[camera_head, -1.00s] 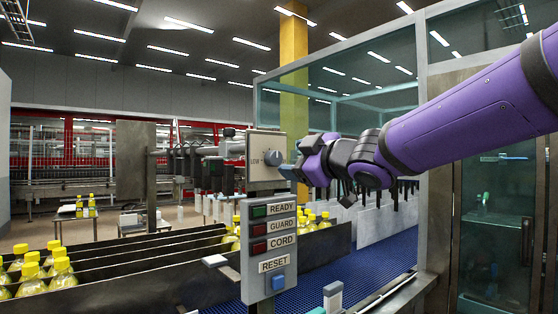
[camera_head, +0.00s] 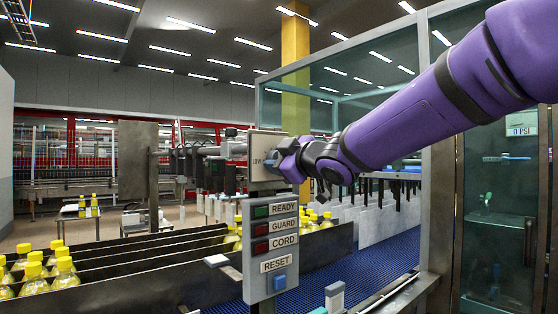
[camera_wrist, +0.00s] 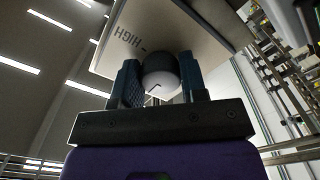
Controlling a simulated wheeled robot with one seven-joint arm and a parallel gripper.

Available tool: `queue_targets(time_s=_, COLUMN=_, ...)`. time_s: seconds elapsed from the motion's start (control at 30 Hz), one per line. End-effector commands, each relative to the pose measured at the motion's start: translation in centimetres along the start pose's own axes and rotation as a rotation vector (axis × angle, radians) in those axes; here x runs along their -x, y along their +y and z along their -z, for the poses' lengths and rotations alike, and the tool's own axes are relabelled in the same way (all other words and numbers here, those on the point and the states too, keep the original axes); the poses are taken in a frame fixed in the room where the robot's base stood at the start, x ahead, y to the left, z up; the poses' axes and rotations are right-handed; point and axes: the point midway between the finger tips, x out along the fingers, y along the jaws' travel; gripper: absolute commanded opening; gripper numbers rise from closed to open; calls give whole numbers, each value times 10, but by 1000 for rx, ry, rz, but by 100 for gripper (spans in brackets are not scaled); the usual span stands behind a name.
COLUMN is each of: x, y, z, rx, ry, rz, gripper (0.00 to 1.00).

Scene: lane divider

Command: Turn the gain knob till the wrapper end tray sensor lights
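The gain knob (camera_wrist: 160,82) sits on a pale panel, with HIGH readable in the wrist view. It has a dark rim and a light face with a small dark mark. My gripper (camera_wrist: 161,75) has its two blue fingers on either side of the knob, with very little gap showing. I cannot tell whether they press on it. In the head view my gripper (camera_head: 279,160) is at the knob panel (camera_head: 262,146) and hides the knob; only part of LOW shows. I cannot make out the wrapper end tray sensor or its light.
Below the panel is a grey control box (camera_head: 270,250) with READY, GUARD and CORD lamps and a blue RESET button (camera_head: 279,282). Lanes with yellow-capped bottles (camera_head: 62,275) lie left. A blue conveyor (camera_head: 350,275) and a glass guard frame (camera_head: 432,190) are right.

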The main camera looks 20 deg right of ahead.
Motion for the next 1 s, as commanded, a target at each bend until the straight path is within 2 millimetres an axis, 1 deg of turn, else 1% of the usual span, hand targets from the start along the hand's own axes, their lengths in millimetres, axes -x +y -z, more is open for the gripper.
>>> queue_targets(time_s=0.03, x=0, y=0, z=0, rx=0, ry=0, rz=0, gripper=26)
queue_targets(time_s=0.07, x=0, y=0, z=0, rx=0, ry=0, rz=0, gripper=19)
queue_targets(time_s=0.1, x=0, y=0, z=0, rx=0, ry=0, rz=0, gripper=16)
queue_targets(time_s=0.27, x=0, y=0, z=0, rx=-5, ry=0, rz=1, gripper=16)
queue_targets(time_s=0.47, x=0, y=0, z=0, rx=-55, ry=0, rz=1, gripper=16)
queue_targets(time_s=0.67, x=0, y=-2, z=0, rx=-177, ry=0, rz=2, gripper=16)
queue_targets(time_s=1.0, x=0, y=-2, z=1, rx=-490, ry=1, rz=3, gripper=16)
